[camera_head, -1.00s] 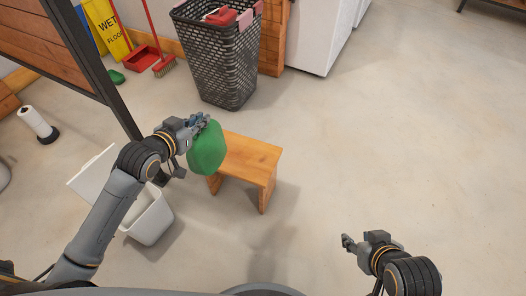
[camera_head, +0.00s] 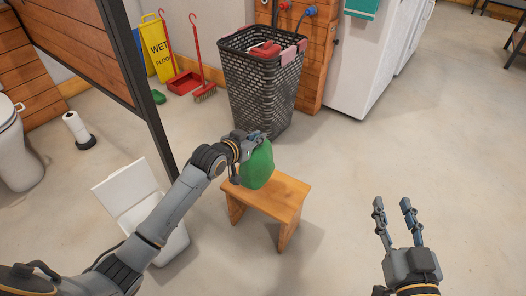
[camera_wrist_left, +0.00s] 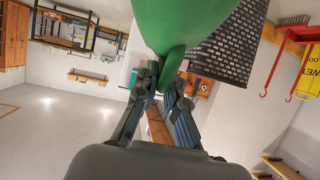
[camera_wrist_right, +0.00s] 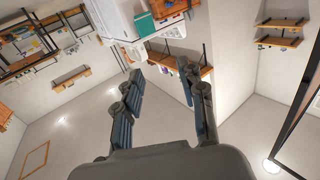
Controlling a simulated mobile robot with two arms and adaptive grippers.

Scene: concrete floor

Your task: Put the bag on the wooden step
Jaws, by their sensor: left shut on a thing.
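The green bag (camera_head: 258,168) hangs from my left gripper (camera_head: 256,137), which is shut on its top. In the head view the bag is over the left part of the wooden step (camera_head: 284,198); I cannot tell whether its underside touches the step. In the left wrist view the bag (camera_wrist_left: 180,25) fills the upper middle, pinched between the fingertips of my left gripper (camera_wrist_left: 172,88). My right gripper (camera_head: 393,208) is open and empty, to the right of the step. The right wrist view shows its fingers (camera_wrist_right: 160,82) spread with nothing between them.
A dark laundry basket (camera_head: 262,90) with red cloth stands behind the step. A white bin (camera_head: 150,205) with its lid up stands left, under my left arm. A dark post (camera_head: 150,100) rises left of the step. The floor to the right is clear.

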